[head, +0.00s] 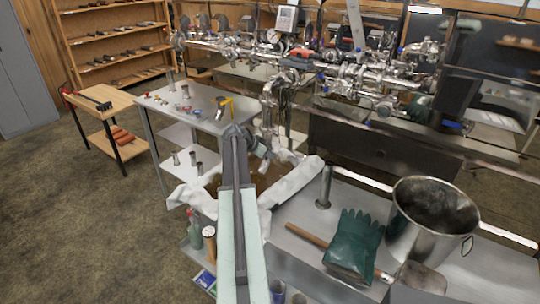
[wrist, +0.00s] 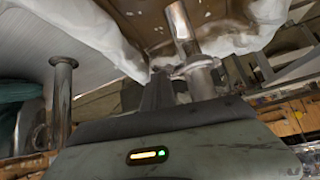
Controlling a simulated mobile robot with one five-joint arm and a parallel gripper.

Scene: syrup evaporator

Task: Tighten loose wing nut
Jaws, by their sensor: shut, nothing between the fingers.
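My arm reaches forward up the middle of the head view, and my gripper (head: 262,148) is at its far end, beside the vertical steel pipe (head: 269,115) below the pipework. In the wrist view the dark fingers of my gripper (wrist: 158,92) are shut and empty. A shiny steel pipe with a collar (wrist: 198,65) stands just beyond and to the right of them; I cannot tell whether they touch. I cannot make out a wing nut in either view. It may be too small or hidden by my gripper.
A steel pipe manifold (head: 350,75) with valves and gauges runs across the back. A grey table (head: 190,122) with small fittings stands left of my arm. On the front right bench are a green glove (head: 353,245) and a large steel pot (head: 432,225). Floor at left is clear.

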